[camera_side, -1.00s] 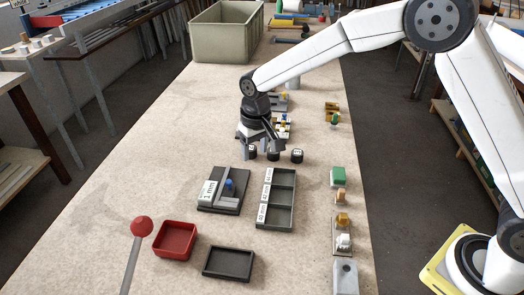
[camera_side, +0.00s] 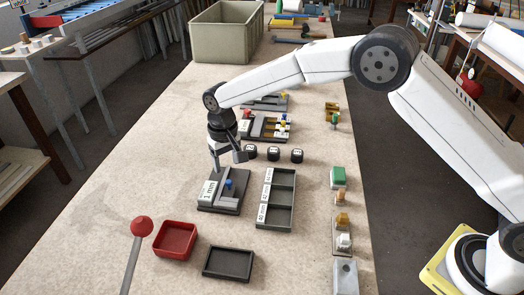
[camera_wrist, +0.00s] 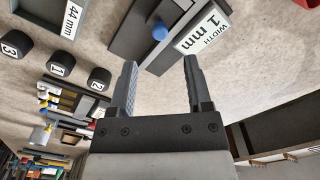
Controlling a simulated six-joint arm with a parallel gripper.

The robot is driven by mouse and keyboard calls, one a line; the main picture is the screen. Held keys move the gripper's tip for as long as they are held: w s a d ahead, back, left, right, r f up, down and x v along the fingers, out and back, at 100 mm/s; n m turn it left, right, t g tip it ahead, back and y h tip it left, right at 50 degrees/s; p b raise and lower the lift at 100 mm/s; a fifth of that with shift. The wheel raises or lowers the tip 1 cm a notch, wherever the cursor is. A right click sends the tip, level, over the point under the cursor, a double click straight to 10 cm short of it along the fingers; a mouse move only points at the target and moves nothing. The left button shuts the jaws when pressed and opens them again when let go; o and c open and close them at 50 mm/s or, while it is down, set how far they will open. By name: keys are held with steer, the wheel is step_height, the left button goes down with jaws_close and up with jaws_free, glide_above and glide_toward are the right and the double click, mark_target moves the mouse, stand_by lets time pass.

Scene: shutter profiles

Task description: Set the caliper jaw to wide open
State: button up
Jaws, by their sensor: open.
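The caliper (camera_side: 221,203) is a dark plate with grey bars, a blue knob (camera_side: 229,184) and a white sign reading 1 mm. In the wrist view the sign (camera_wrist: 205,30) reads WIDTH 1 mm, and the blue knob (camera_wrist: 160,31) stands beyond my fingertips. Only part of the plate is inside that view. My gripper (camera_side: 229,160) is open and empty, just behind and above the caliper's far edge, apart from the knob. Its two fingers (camera_wrist: 160,65) show spread in the wrist view.
Right of the caliper is a grey compartment tray (camera_side: 277,228) with mm labels. Black numbered pieces (camera_side: 273,154) stand behind it. A red tray (camera_side: 175,240), a black tray (camera_side: 229,278) and a red-knobbed lever (camera_side: 142,226) are in front. Table left of the caliper is clear.

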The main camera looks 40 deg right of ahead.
mark_target(229, 181)
steer(key=shift+f, duration=3.2)
jaws_close()
steer(key=shift+r, duration=0.1)
